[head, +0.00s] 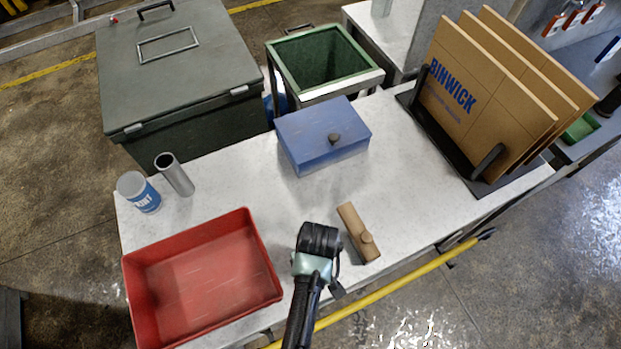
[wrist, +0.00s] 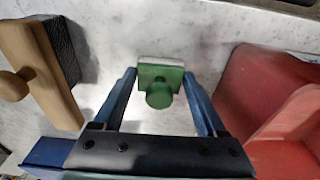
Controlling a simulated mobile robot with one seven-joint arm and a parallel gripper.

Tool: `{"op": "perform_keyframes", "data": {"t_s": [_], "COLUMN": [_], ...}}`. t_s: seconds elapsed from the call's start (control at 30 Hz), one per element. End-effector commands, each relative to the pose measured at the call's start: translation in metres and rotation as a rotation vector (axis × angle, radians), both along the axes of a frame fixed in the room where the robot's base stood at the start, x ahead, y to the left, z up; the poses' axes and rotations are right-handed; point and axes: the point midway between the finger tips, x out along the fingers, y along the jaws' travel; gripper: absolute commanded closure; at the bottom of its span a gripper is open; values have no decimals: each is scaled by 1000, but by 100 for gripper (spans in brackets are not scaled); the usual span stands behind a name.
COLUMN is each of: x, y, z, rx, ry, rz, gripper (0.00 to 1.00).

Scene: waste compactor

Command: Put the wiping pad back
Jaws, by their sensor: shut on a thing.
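My gripper (wrist: 160,76) is shut on a small green block with a round green knob and a white edge, which I take as the wiping pad (wrist: 160,92). The pad sits between the two blue fingertips in the wrist view. In the head view my gripper (head: 318,240) is over the front of the table, between the red tray and a wooden block; it hides the pad there. Whether the pad touches the table cannot be told.
The wooden knobbed block (head: 358,233) with a dark underside lies right of my gripper. The red tray (head: 262,240) is left. A blue box (head: 320,150) stands behind, a can (head: 138,192) and grey tube (head: 174,174) back left, cardboard sheets (head: 455,95) in a rack right. The table's middle is clear.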

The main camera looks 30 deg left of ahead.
Motion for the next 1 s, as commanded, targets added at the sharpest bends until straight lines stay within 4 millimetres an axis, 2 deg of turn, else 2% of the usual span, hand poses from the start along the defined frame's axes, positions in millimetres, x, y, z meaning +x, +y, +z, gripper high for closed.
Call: {"op": "perform_keyframes", "data": {"t_s": [0.17, 0.2, 0.33, 0.57, 0.7, 0.87, 1.0], "x": [0, 0, 0, 0, 0, -1, -3], "y": [0, 0, 0, 0, 0, -3, -5], "z": [-3, -3, -2, -2, 6, 28, 57], "rx": [0, 0, 0, 0, 1, 0, 1], "ry": [0, 0, 0, 0, -1, -3, -4], "rz": [0, 0, 0, 0, 0, -1, 0], "gripper": [90, 24, 1, 0, 0, 0, 0]}}
